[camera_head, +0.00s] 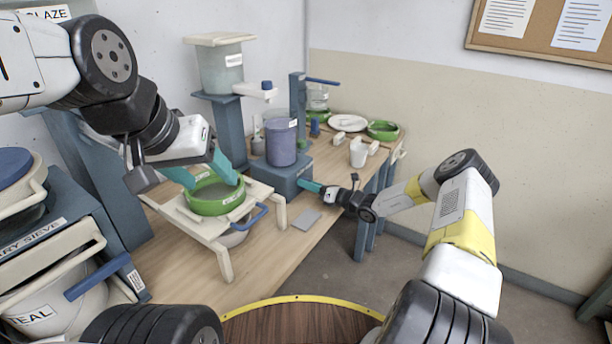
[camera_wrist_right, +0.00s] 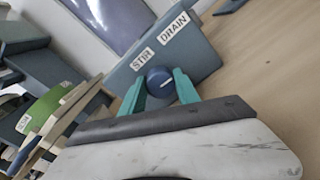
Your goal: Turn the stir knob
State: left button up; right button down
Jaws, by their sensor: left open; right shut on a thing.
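The stir knob (camera_wrist_right: 160,82) is a round dark blue knob with a pale mark, on the front of a blue-grey base (camera_wrist_right: 203,55) labelled STIR and DRAIN. My right gripper (camera_wrist_right: 161,92) is shut on the knob, with a teal finger on each side of it. In the head view my right gripper (camera_head: 312,187) reaches the base (camera_head: 285,177) from the right, and the knob is hidden there. A blue-grey cylinder (camera_head: 281,142) stands on the base. My left gripper (camera_head: 205,177) is open, its teal fingers at a green-rimmed sieve (camera_head: 215,207).
The sieve sits on a cream stand (camera_head: 215,235) left of the base. A grey plate (camera_head: 306,219) lies on the wooden table. A white jug (camera_head: 358,153), a white dish (camera_head: 347,122) and a green bowl (camera_head: 383,130) stand further back. A container on a tower (camera_head: 220,67) rises behind.

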dwell(0.3)
jog(key=c, duration=0.9)
grip_release()
jog(key=shift+v, duration=3.95)
